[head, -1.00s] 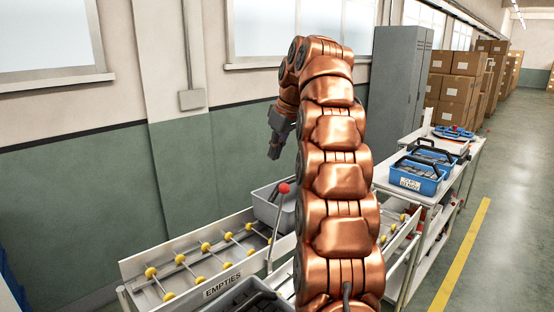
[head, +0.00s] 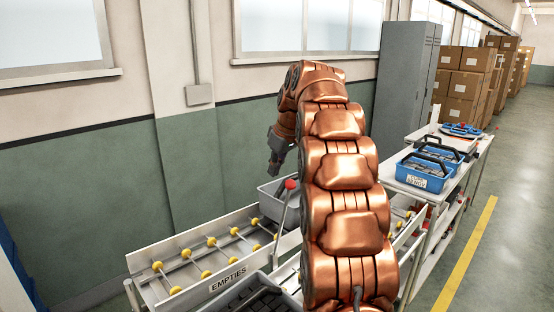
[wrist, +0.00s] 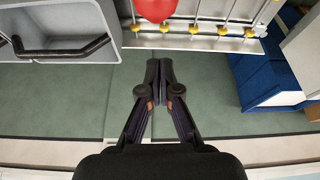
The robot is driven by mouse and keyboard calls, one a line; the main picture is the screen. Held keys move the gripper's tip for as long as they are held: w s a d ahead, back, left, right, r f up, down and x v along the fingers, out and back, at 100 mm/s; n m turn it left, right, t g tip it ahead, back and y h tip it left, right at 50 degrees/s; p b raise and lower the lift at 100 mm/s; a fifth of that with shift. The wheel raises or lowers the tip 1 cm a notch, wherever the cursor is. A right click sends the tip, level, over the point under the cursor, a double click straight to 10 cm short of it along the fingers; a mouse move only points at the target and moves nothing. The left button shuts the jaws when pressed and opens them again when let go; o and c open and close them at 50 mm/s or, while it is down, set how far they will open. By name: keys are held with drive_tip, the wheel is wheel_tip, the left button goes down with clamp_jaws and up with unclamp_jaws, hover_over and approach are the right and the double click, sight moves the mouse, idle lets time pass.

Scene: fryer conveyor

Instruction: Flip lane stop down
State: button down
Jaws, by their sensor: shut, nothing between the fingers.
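The lane stop is a grey lever (head: 282,228) with a red ball knob (head: 290,184) on top. It stands up from the EMPTIES lane, leaning slightly. The red knob also shows at the top edge of the wrist view (wrist: 155,8); its rod is hidden there. My gripper (head: 273,172) points down beside the knob, left of it in the head view. In the wrist view my gripper (wrist: 159,68) has its fingers together, with nothing between them, and a visible gap in the picture between fingertips and knob.
The EMPTIES lane (head: 164,290) has yellow rollers on rods. A cart with blue crates (head: 426,172) stands right.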

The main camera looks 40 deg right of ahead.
drive_tip(key=s, duration=0.1)
drive_tip(key=s+p, duration=0.1)
drive_tip(key=s+f+p, duration=0.1)
drive_tip(key=shift+s+d, duration=0.3)
drive_tip(key=shift+s+f+b, duration=0.1)
drive_tip(key=shift+f+b, duration=0.05)
drive_tip(key=shift+b, duration=0.2)
idle(0.4)
